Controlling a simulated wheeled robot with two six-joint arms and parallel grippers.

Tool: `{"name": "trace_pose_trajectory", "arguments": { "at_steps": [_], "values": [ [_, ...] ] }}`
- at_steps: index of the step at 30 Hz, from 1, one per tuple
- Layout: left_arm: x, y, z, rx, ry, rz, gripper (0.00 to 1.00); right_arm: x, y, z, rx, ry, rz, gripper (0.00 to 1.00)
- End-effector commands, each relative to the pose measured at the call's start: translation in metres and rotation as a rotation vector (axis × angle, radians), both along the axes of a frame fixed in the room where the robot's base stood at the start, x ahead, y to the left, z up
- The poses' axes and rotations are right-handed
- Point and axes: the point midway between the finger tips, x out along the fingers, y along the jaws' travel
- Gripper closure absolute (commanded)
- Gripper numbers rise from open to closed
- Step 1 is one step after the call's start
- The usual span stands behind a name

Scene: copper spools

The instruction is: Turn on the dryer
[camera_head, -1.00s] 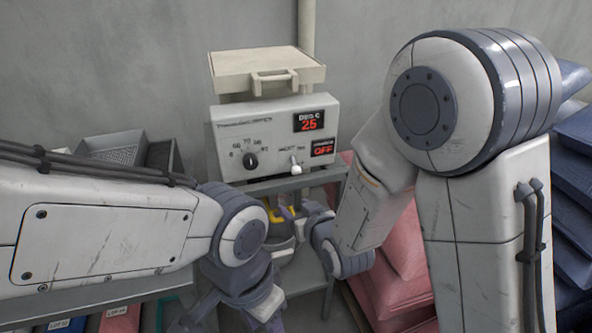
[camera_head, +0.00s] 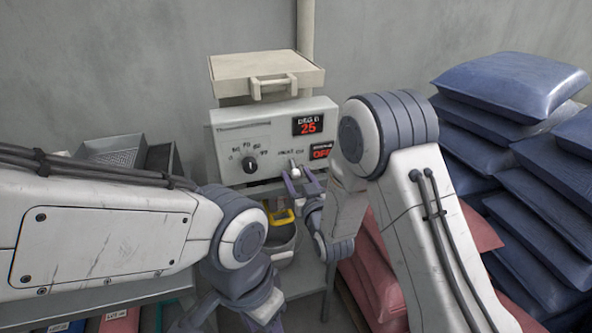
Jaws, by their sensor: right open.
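The dryer (camera_head: 231,134) is a cream box with a handled lid, standing on a grey shelf. Its front has a black dial (camera_head: 249,163), a red display (camera_head: 308,125) reading 25, and a lower red display (camera_head: 321,152) that reads OFF, partly covered by my right arm. A small pale toggle switch (camera_head: 294,169) sits low on the panel. My right gripper (camera_head: 299,183) is open, with its fingers just below and around the switch; I cannot tell whether they touch it. My left gripper is low at the bottom, largely hidden behind its own arm.
Blue sacks (camera_head: 510,85) are stacked high at the right, and pink sacks (camera_head: 375,270) lie below my right arm. A grey tray (camera_head: 112,150) stands left of the dryer.

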Motion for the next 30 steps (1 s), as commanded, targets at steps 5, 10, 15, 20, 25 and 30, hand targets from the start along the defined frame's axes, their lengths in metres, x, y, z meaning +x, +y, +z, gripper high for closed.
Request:
{"name": "trace_pose_trajectory", "arguments": {
  "at_steps": [5, 10, 15, 20, 25, 30],
  "values": [
    [0.0, 0.0, 0.004, 0.0, 0.0, 0.0, 0.5, 0.014, 0.005, 0.0, 0.0, 0.0, 0.0, 0.39],
    [0.0, 0.0, 0.004, 0.0, 0.0, 0.0, 0.5, 0.017, 0.006, 0.0, 0.0, 0.001, 0.0, 0.39],
    [0.0, 0.0, 0.004, 0.0, 0.0, 0.0, 0.5, 0.017, 0.006, 0.0, 0.0, 0.001, 0.0, 0.51],
    [0.0, 0.0, 0.004, 0.0, 0.0, 0.0, 0.5, 0.017, 0.005, 0.0, 0.0, 0.0, 0.0, 1.0],
    [0.0, 0.0, 0.005, 0.0, 0.0, 0.0, 0.5, 0.016, 0.005, 0.001, -0.002, 0.005, 0.0, 1.0],
    [0.0, 0.0, 0.014, 0.0, 0.0, 0.0, 0.5, 0.016, 0.005, 0.006, -0.012, 0.037, 0.0, 1.0]
  ]
}}
